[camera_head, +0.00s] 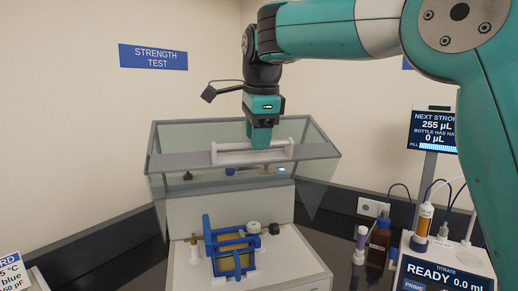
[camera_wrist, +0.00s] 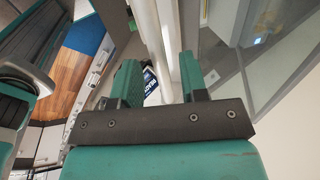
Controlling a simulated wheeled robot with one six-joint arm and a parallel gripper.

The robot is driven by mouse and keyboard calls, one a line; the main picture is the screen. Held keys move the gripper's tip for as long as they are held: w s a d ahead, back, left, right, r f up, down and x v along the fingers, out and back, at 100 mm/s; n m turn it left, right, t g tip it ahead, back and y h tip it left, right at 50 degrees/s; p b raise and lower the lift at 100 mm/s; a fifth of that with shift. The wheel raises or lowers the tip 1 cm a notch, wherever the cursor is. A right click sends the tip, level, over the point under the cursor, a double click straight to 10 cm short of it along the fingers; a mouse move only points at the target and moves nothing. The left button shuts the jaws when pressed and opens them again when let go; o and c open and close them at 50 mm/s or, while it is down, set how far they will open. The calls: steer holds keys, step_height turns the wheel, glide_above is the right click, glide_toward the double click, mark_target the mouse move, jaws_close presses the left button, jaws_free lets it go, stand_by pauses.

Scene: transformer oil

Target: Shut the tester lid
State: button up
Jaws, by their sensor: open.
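The tester lid (camera_head: 190,163) is a clear, grey-edged cover raised over the white tester (camera_head: 178,215) in the head view. A pale bar handle (camera_head: 228,157) runs along its front strip. My gripper (camera_head: 260,146) points down at the right half of this handle. In the wrist view my gripper (camera_wrist: 161,80) has its two green fingers apart, with a pale bar (camera_wrist: 151,35) running between them. Whether the fingers touch the bar cannot be told. The fingers hide part of the handle in the head view.
A blue-framed cup (camera_head: 230,238) stands on the tester's front under the raised lid. A brown bottle (camera_head: 378,243) and a titrator (camera_head: 445,272) stand at the right. Dark bench shows between the tester and the titrator.

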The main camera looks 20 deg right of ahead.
steer(key=shift+a+f, duration=0.1)
steer(key=shift+f, duration=0.05)
jaws_close()
